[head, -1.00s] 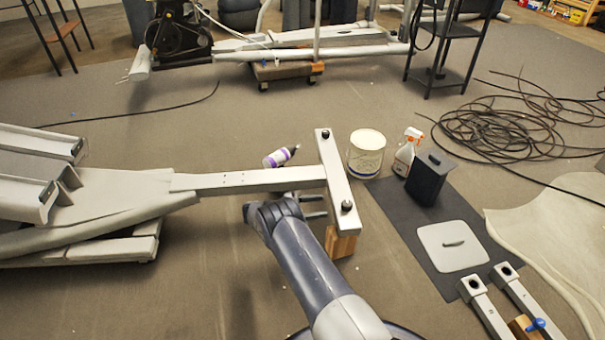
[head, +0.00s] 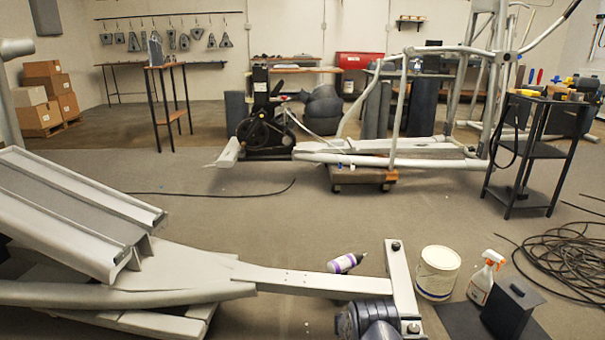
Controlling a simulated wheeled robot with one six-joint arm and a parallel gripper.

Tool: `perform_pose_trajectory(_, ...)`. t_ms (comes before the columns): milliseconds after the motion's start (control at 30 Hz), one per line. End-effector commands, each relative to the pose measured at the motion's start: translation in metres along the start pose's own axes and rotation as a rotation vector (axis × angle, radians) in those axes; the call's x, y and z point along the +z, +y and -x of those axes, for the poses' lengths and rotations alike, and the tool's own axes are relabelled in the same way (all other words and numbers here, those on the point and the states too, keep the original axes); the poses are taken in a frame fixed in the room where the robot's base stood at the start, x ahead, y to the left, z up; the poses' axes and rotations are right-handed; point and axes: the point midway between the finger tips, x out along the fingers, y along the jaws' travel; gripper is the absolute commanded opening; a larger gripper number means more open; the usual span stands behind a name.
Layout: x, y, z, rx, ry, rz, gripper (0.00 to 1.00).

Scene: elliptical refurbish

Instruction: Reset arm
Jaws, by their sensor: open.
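The dark, ribbed end section of my arm (head: 366,318) shows at the bottom edge of the head view. It is just left of the crossbar (head: 402,285) on the pale grey elliptical frame and overlaps the frame's beam in the picture. I cannot make out my gripper's fingers there, and nothing held is visible. The elliptical frame (head: 185,268) lies low across the left and bottom, its long beam (head: 295,279) running right to the crossbar.
A white tub (head: 437,273), a spray bottle (head: 485,278) and a black bin (head: 510,308) stand right of the crossbar. A purple-labelled bottle (head: 345,263) lies behind the beam. Black cable (head: 565,248) is coiled at right. Open floor (head: 270,220) lies behind the frame.

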Motion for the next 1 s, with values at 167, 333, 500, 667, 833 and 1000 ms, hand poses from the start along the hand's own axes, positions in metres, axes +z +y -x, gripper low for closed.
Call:
perform_pose_trajectory(167,0.0,0.0,0.0,0.0,0.0,0.0,0.57)
perform_pose_trajectory(333,0.0,0.0,0.0,0.008,0.0,0.0,0.57)
perform_pose_trajectory(500,-0.001,-0.001,0.007,0.041,0.0,-0.001,0.57)
perform_pose_trajectory(667,-0.001,-0.002,0.039,0.042,0.001,0.0,0.57)
perform_pose_trajectory(833,-0.001,-0.004,0.073,0.042,0.0,-0.001,0.57)
perform_pose_trajectory(1000,0.0,-0.005,0.108,0.042,0.0,-0.001,0.57)
